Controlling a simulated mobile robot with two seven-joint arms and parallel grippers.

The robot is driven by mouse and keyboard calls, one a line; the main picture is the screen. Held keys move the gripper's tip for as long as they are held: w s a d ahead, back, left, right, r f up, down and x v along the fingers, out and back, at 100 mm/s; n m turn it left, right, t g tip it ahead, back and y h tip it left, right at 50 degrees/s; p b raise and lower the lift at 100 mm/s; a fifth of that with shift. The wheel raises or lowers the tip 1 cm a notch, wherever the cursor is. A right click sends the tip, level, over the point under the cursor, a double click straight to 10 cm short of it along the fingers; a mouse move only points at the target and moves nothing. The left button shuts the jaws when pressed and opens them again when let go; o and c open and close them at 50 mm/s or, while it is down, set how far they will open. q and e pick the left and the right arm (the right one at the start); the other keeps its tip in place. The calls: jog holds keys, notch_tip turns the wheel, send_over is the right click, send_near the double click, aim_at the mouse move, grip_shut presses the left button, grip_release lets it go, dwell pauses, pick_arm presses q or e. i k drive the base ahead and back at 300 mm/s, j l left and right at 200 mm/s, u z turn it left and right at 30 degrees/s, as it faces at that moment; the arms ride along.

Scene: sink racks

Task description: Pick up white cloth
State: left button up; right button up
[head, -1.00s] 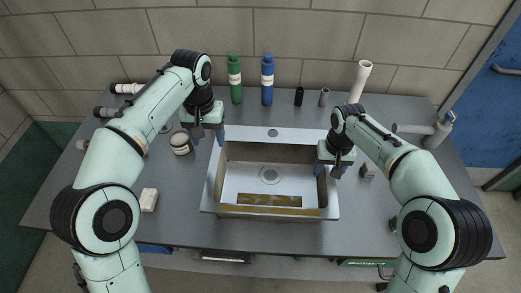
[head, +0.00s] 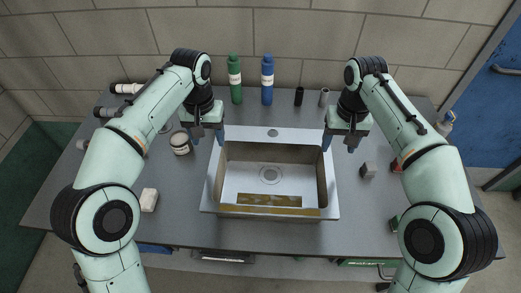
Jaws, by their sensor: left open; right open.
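A small white block-shaped item (head: 149,200) lies on the left front of the counter, beside my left forearm. It may be the folded white cloth, but I cannot tell at this size. No other cloth shows. My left gripper (head: 208,136) is open and empty above the counter at the sink's back left corner, behind and to the right of the white item. My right gripper (head: 339,144) is open and empty by the sink's back right corner, far from the white item.
The sink (head: 270,176) is in the middle, with a brownish strip (head: 269,200) near its front. Green (head: 235,80) and blue (head: 267,82) bottles stand at the back wall. A labelled jar (head: 180,143) stands left of the sink, a small grey block (head: 368,170) right of it.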

aim_at(149, 197)
jog(key=k, duration=1)
